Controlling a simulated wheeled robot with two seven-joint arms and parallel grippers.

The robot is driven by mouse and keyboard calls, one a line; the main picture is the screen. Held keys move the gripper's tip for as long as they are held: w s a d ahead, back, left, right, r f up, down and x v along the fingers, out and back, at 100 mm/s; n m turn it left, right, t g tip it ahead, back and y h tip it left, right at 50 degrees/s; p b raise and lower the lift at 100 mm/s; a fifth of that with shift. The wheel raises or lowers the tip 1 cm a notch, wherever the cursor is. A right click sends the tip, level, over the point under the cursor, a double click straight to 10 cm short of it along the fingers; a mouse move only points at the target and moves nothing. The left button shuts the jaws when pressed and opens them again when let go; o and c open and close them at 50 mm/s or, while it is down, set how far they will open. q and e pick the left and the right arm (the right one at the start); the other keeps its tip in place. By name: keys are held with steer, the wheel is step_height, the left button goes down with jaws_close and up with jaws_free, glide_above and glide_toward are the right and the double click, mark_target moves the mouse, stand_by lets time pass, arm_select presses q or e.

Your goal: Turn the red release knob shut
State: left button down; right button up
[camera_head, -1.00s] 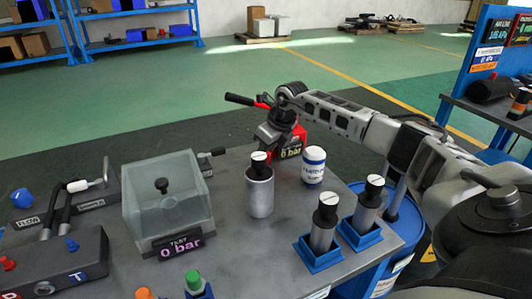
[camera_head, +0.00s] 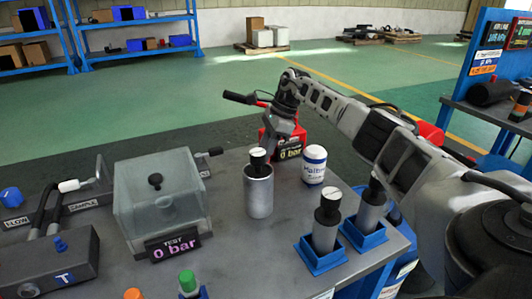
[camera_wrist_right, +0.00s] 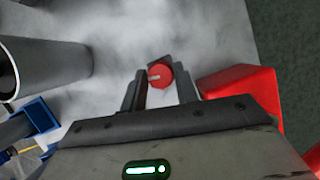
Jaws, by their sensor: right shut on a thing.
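The red release knob (camera_wrist_right: 161,74) shows in the right wrist view as a small round red cap with a pale mark on its left side. My right gripper (camera_wrist_right: 160,84) has its two dark fingers on either side of the knob and is shut on it. My left gripper is not in view.
The grey cylinder (camera_head: 258,195) stands close to my right gripper, with a white bottle (camera_head: 314,164) to its right. Two capped cylinders stand in blue holders (camera_head: 320,262) near the front edge. A clear test box (camera_head: 165,205) reading 0 bar stands left.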

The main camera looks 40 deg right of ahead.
steer(key=shift+w+n+g+b, duration=0.1)
steer(key=shift+n+g+b, duration=0.25)
steer(key=shift+n, duration=0.45)
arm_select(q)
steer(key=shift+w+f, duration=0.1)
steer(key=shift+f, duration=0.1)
arm_select(e)
steer(key=shift+n, duration=0.3)
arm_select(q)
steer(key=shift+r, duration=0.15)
arm_select(e)
steer(key=o, duration=1)
